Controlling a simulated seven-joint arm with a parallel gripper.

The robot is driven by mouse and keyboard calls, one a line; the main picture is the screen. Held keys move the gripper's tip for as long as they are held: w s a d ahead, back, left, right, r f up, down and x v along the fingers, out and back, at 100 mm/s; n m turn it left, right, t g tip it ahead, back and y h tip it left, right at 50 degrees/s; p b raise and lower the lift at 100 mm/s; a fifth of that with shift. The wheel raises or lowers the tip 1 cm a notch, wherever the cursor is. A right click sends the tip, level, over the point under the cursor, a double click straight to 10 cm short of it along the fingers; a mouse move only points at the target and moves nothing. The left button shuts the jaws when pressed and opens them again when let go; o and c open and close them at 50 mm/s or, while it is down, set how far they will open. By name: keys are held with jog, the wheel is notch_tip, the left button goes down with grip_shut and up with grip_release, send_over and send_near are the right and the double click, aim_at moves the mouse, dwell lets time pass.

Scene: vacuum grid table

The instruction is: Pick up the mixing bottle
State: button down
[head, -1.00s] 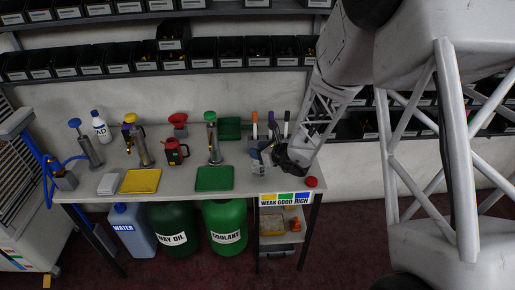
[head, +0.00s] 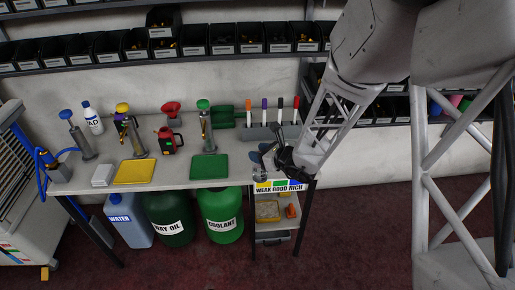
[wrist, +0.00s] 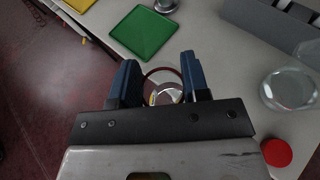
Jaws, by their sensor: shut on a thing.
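My gripper (head: 261,160) is at the right end of the workbench, by its front edge. In the wrist view, its two dark blue fingers (wrist: 160,80) stand on either side of a clear, round-mouthed vessel (wrist: 163,73) with a thin reddish rim. I take this to be the mixing bottle; the gripper is shut on it. The rim and part of the inside show from above; the gripper hides the lower part. In the head view the bottle is too small and covered to make out clearly.
A clear round jar (wrist: 288,90) and a red cap (wrist: 277,152) stand right of the gripper in the wrist view. A green tray (head: 209,167) lies to the left. A grey marker rack (head: 270,132) stands behind. Floor lies beyond the bench's front edge.

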jog(key=shift+s+d+r, duration=0.1)
jog(key=shift+s+d, duration=0.1)
jog(key=shift+s, duration=0.8)
jog(key=shift+s+d+r, duration=0.1)
jog(key=shift+s+d, duration=0.05)
jog(key=shift+s, duration=0.95)
